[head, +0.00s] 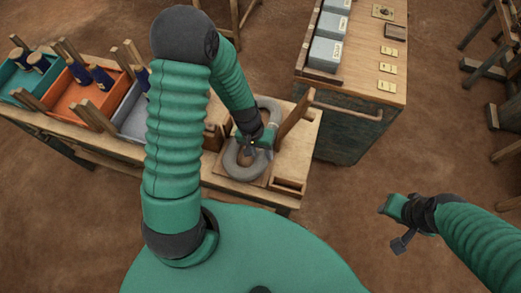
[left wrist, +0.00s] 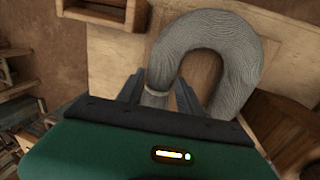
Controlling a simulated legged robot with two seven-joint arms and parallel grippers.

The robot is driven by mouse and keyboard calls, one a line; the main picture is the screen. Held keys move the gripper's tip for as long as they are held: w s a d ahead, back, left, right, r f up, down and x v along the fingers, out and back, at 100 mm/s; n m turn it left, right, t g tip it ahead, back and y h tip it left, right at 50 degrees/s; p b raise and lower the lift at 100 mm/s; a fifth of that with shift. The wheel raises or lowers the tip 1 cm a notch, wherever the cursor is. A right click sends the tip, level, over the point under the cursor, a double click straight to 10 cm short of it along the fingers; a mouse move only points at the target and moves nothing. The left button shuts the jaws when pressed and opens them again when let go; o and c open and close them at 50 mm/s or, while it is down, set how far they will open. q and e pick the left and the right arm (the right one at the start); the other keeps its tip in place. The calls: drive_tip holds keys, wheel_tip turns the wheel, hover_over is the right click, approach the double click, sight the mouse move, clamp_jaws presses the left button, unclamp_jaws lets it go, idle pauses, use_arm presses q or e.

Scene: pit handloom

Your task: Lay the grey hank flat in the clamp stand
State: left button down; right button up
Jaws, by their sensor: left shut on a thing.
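The grey hank (head: 245,170) is a thick looped ring lying over a wooden board on the bench's right end. It also shows in the left wrist view (left wrist: 222,42) as a ribbed U-shaped loop with a pale tie. My left gripper (head: 256,140) reaches down onto the hank and is shut on one side of it; its fingers (left wrist: 158,92) straddle that strand. The clamp stand seems to be the wooden piece with a tilted upright board (head: 295,120) beside the hank; my gripper and arm hide part of it. My right gripper (head: 396,226) is apart from the bench, fingers spread, empty.
A small open wooden box (head: 289,187) sits at the front right corner. A cabinet (head: 345,115) with grey boxes stands behind right.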

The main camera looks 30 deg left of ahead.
use_arm(q)
drive_tip(key=shift+d+f, duration=0.15)
drive_tip(key=c, duration=1.2)
unclamp_jaws()
drive_tip(key=o, duration=0.5)
drive_tip(key=shift+a, duration=0.25)
drive_tip(key=w+p+v, duration=0.1)
drive_tip(key=v, duration=1.6)
drive_tip(key=s+d+m+t+y, duration=0.2)
drive_tip(key=s+d, duration=0.2)
drive_tip(key=d, duration=0.1)
drive_tip(key=shift+s+m, duration=0.2)
drive_tip(key=shift+m, duration=0.1)
